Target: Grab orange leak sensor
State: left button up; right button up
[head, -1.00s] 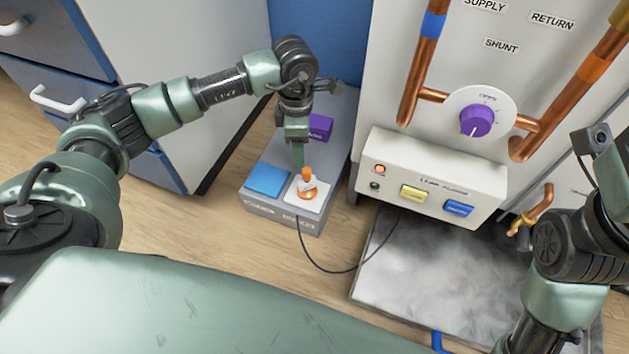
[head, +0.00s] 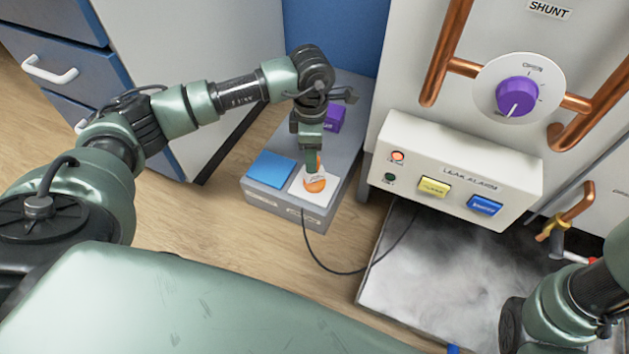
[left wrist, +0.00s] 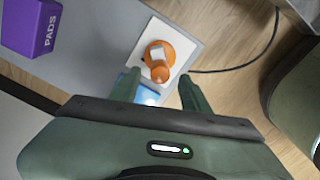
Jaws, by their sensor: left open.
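The orange leak sensor (head: 315,184) stands on a white square pad on top of a grey low stand (head: 345,165). In the left wrist view the sensor (left wrist: 160,60) shows a round orange base and an orange knob, with a cable running off to the right nearby. My left gripper (head: 312,158) points down right above the sensor and partly covers it in the head view. In the left wrist view my left gripper (left wrist: 158,90) is open, its two fingers apart on either side of the knob's near side. I cannot tell whether they touch it. My right gripper is out of view.
A blue pad (head: 271,169) lies left of the sensor, and a purple PADS box (left wrist: 32,27) stands on the stand's far part. The leak alarm box (head: 455,175) is close on the right, above a misty metal tray (head: 440,285). A black cable crosses the floor.

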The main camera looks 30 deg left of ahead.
pick_arm(q)
jog(key=b, duration=0.4)
send_over(308, 183)
jog(key=w+d, duration=0.1)
jog(key=w, duration=0.1)
jog(key=f, duration=0.5)
jog(key=shift+s, duration=0.2)
jog(key=shift+r, duration=0.1)
grip_shut()
dwell(0.4)
